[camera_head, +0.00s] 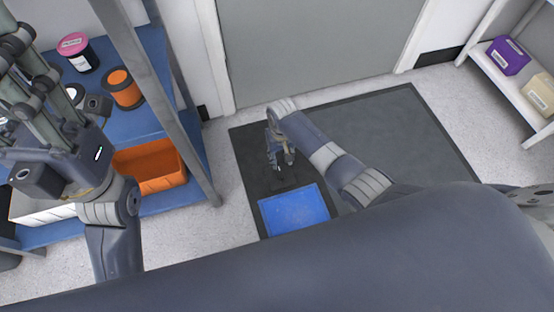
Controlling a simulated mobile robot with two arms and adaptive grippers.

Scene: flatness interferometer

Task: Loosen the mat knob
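A dark mat (400,130) lies on the floor in front of a grey door, with a blue rectangular panel (295,210) at its near left part. I cannot make out a knob on the mat; it may be too small or hidden by my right arm. My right gripper (281,163) points down over the dark left part of the mat, just beyond the blue panel. Its fingers look apart, with nothing seen between them. My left gripper (18,75) is raised at the left edge, in front of the shelf; its fingertips are partly cut off.
A blue shelf (135,118) at the left holds an orange spool (123,89), a pink-lidded jar (77,52) and an orange bin (151,167). A white rack (508,88) at the right holds a purple box (508,56) and a yellow box (541,96). The mat's right part is clear.

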